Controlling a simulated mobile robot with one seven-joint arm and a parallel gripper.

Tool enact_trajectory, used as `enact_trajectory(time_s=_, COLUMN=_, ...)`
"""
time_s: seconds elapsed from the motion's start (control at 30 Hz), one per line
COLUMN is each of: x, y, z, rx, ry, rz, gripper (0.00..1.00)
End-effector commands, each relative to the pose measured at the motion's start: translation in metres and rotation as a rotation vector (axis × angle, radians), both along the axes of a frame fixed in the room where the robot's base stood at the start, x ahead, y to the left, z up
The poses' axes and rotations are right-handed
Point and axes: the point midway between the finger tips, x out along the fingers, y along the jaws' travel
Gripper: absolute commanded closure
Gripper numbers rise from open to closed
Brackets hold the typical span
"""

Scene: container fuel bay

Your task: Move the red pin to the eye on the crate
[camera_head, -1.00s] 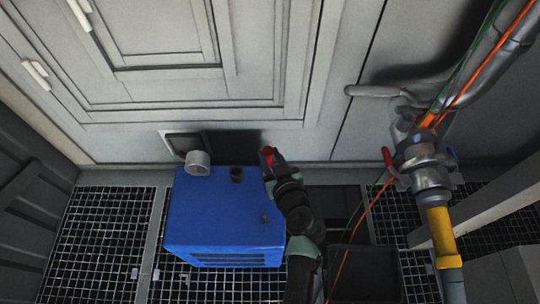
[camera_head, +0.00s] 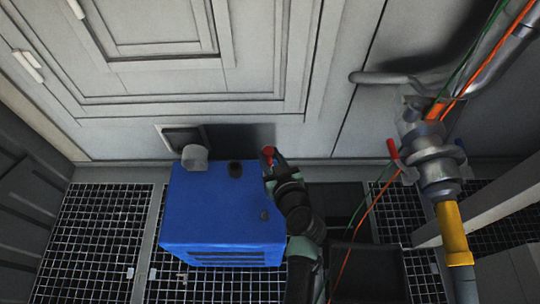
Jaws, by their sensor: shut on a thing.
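The blue crate (camera_head: 220,215) stands on the grating against the light grey wall. My gripper (camera_head: 270,158) is at the crate's back right corner, shut on the red pin (camera_head: 267,151). Only the pin's red end shows; the gripper hides the rest. I cannot tell whether the pin touches the crate.
A metal pipe coupling (camera_head: 430,165) with a red lever (camera_head: 393,149) and a yellow sleeve (camera_head: 452,228) stands at the right. Green and orange cables (camera_head: 365,218) hang between it and my arm. A dark open tray (camera_head: 367,272) lies right of my arm. Grating (camera_head: 95,240) at the left is clear.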

Motion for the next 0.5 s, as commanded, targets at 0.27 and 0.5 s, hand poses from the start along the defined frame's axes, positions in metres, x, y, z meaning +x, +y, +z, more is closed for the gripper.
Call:
enact_trajectory(time_s=0.27, x=0.0, y=0.0, z=-0.0102, rx=0.0, ry=0.0, rz=0.0, gripper=1.0)
enact_trajectory(time_s=0.5, x=0.0, y=-0.0001, z=-0.01, rx=0.0, ry=0.0, rz=0.0, gripper=1.0)
